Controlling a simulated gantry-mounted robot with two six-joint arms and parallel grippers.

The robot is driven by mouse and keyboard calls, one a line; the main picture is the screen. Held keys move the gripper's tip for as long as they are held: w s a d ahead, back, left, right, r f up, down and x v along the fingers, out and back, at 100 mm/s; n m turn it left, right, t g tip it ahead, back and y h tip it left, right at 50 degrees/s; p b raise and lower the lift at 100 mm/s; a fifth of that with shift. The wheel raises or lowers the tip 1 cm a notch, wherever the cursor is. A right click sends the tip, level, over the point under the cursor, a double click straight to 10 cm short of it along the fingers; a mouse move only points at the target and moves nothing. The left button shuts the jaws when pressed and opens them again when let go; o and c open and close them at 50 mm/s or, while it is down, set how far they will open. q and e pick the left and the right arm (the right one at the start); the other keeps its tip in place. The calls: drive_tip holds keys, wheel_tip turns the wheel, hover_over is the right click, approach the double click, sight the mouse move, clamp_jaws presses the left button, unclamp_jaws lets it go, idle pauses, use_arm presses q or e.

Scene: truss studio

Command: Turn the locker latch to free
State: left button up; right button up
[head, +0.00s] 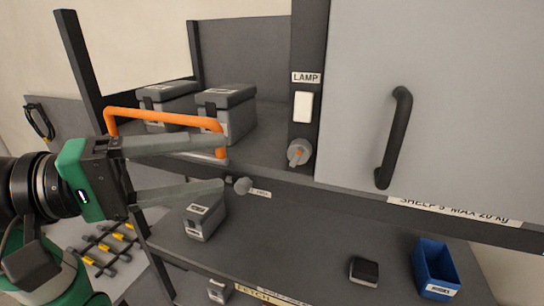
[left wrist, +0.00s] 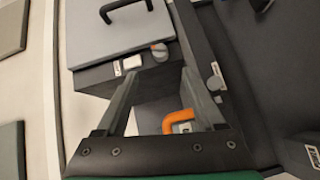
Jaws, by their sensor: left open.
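The locker latch (head: 299,151) is a round grey knob with an orange mark, on the dark post below a white switch beside the grey locker door (head: 350,60). In the left wrist view the latch (left wrist: 159,52) shows just beyond and between my fingertips. My left gripper (head: 225,163) is open, with nothing held, to the left of the latch and apart from it. It also shows in the left wrist view (left wrist: 161,72). My right gripper is in neither view.
An orange handle (head: 165,118) lies close by my upper finger. A grey round knob (head: 243,186) sits on the shelf edge near my lower fingertip. Grey boxes (head: 230,112) stand on the shelf behind. The locker door has a black handle (head: 394,138). A blue bin (head: 436,270) stands lower right.

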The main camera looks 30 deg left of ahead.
sight(293, 156)
use_arm(q)
drive_tip(key=p+x, duration=0.2)
drive_tip(key=x, duration=0.8)
drive_tip(key=shift+s, duration=0.1)
drive_tip(key=shift+w+d+f, duration=0.1)
drive_tip(key=shift+w+d, duration=0.2)
drive_tip(key=shift+w, duration=0.1)
clamp_jaws()
drive_tip(key=shift+f, duration=0.1)
